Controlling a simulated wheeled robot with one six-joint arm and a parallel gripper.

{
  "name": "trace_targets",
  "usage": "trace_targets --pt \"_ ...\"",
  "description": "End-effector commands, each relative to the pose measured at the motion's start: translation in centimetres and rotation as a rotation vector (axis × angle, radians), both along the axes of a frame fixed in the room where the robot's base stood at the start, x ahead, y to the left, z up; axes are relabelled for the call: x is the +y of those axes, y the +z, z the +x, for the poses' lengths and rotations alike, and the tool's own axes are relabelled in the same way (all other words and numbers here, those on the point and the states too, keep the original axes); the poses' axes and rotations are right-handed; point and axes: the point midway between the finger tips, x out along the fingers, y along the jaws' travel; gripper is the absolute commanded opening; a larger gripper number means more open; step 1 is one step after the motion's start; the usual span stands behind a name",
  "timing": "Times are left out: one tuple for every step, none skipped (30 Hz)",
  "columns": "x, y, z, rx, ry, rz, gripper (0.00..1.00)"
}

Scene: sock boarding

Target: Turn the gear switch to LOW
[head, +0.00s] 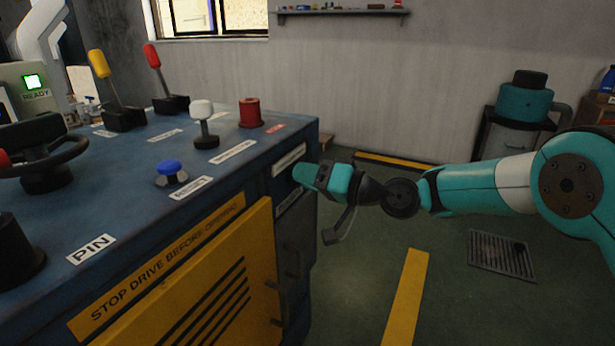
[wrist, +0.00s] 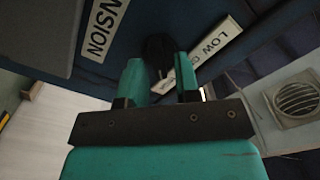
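The gear switch shows in the wrist view as a dark knob (wrist: 158,46) just beyond my fingertips, on the blue panel. In the head view my gripper (head: 300,174) is at the console's right side face and hides the switch.
The blue console (head: 120,185) carries a white-topped lever (head: 203,110), a red knob (head: 250,113), a blue button (head: 169,168) and a handwheel (head: 42,155). Handles (head: 291,272) stick out from the side below my gripper. The floor to the right is open, with a grate (head: 502,254).

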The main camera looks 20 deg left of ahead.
Motion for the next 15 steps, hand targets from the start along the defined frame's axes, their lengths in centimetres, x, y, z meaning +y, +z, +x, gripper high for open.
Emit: trace_targets --pt "-0.02 0.00 0.00 0.000 0.000 0.000 0.18" --pt "-0.02 -0.01 0.01 0.000 0.000 0.000 0.11" --pt "-0.02 -0.01 0.01 0.000 0.000 0.000 0.02" --pt "-0.03 -0.01 0.00 0.000 0.000 0.000 0.00" --pt "-0.03 -0.01 0.00 0.000 0.000 0.000 0.00" --pt "-0.04 -0.01 0.00 0.000 0.000 0.000 0.00" --pt "-0.04 -0.01 0.00 0.000 0.000 0.000 0.00" --pt "-0.04 -0.01 0.01 0.000 0.000 0.000 0.00" --pt "-0.05 -0.03 0.01 -0.002 0.000 0.000 0.00" --pt "-0.05 -0.04 0.01 -0.004 0.000 0.000 0.00" --pt "-0.05 -0.06 0.01 -0.007 0.000 -0.001 0.00" --pt "-0.06 -0.08 0.01 -0.012 0.000 -0.001 0.00" --pt "-0.06 -0.11 0.00 -0.018 0.000 -0.001 0.00" --pt "-0.06 -0.13 0.00 -0.026 0.000 -0.002 0.00" --pt "-0.07 -0.18 0.00 -0.039 0.000 -0.003 0.00"
